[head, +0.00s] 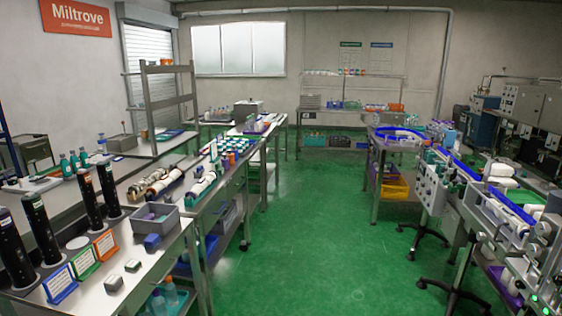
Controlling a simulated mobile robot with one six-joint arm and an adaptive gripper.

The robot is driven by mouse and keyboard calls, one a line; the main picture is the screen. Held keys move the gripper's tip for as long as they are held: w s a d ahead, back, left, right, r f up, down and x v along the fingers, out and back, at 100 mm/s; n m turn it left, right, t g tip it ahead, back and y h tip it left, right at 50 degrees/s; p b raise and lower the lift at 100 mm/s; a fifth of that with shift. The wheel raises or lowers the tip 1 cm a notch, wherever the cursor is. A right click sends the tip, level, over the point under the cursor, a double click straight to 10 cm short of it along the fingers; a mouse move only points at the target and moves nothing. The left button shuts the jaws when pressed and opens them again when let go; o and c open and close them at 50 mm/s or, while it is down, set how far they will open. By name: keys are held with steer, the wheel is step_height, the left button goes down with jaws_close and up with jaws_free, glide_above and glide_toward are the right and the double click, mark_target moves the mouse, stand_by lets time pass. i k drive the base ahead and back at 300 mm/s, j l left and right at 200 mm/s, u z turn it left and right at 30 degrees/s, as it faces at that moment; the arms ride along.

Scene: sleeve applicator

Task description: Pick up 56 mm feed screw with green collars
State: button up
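I cannot make out for certain a feed screw with green collars. Several long roller-like parts, dark, cream and white (202,186), lie in racks on the left-hand benches; they are too small to tell their size or collar colour. Several black upright cylinders (40,228) with pale bands stand at the near left. A green-framed label stand (83,263) is on the near bench, between a blue one (60,284) and an orange one (105,244). My gripper is not in view.
A grey bin (154,219) and small boxes sit on the near left bench (150,262). A machine with white rollers and blue strips (480,178) lines the right, its castored feet reaching into the aisle. The green floor (325,235) between is clear, leading to a back bench (350,115).

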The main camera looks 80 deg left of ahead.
mark_target(149, 179)
steer(key=i+j+u, duration=0.1)
steer(key=j+u, duration=0.25)
steer(key=j, duration=0.15)
steer(key=i+j+u, duration=0.2)
steer(key=j+u, duration=0.15)
steer(key=j, duration=0.15)
steer(key=i+j+u, duration=0.65)
steer(key=j, duration=0.15)
steer(key=i+j+u, duration=0.65)
steer(key=i, duration=0.2)
steer(key=i+j+u, duration=0.15)
steer(key=i+u, duration=0.15)
steer(key=i, duration=0.15)
steer(key=i+u, duration=0.3)
steer(key=i, duration=0.2)
steer(key=i+l+u, duration=0.1)
steer(key=i+u, duration=0.35)
steer(key=i+l+u, duration=0.3)
steer(key=i+u, duration=0.2)
steer(key=i+l+u, duration=0.9)
steer(key=l, duration=0.2)
steer(key=i+l+u, duration=0.1)
steer(key=l+u, duration=0.4)
steer(key=l, duration=0.15)
steer(key=j+u, duration=0.3)
steer(key=u, duration=0.2)
steer(key=i+j+u, duration=0.15)
steer(key=u, duration=0.35)
steer(key=j, duration=0.1)
